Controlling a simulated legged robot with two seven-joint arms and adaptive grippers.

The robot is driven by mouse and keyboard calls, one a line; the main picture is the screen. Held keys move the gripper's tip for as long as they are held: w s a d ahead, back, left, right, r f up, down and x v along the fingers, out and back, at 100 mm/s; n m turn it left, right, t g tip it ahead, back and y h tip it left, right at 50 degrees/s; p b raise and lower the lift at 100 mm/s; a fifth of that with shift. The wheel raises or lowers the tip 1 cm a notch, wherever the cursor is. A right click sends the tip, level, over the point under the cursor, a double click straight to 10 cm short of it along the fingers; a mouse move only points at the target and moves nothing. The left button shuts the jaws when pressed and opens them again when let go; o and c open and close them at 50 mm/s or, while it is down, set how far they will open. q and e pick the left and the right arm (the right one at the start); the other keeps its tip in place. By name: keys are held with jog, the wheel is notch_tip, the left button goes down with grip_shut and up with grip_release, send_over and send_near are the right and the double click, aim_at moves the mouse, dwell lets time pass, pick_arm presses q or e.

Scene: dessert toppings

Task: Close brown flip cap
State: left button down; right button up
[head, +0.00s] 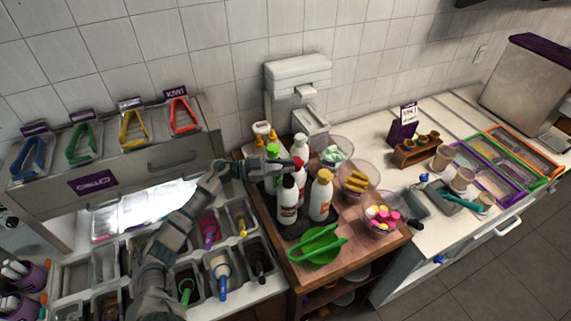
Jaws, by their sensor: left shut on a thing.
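A white squeeze bottle with a dark label and a dark brown cap (288,181) stands upright at the front of a bottle cluster on the wooden counter (349,247). My left gripper (293,165) reaches in from the left over the bottles. It is shut on what looks like a bottle cap, just above and behind the brown one. A red cap (298,162) shows at its fingertips. The fingers are small here, so I cannot tell exactly which cap they hold or whether the brown flip cap is open. My right gripper is not in view.
An orange-capped white bottle (321,195) stands close on the right, and a green-topped bottle (272,153) behind. Clear bowls of toppings, including pink and yellow pieces (381,216), crowd the right side.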

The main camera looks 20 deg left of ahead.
pick_arm(q)
jog(key=shift+f, duration=0.25)
jog(key=c, duration=1.3)
grip_release()
jog(key=v, duration=1.2)
jog(key=shift+w+a, duration=0.1)
jog(key=shift+w, duration=0.1)
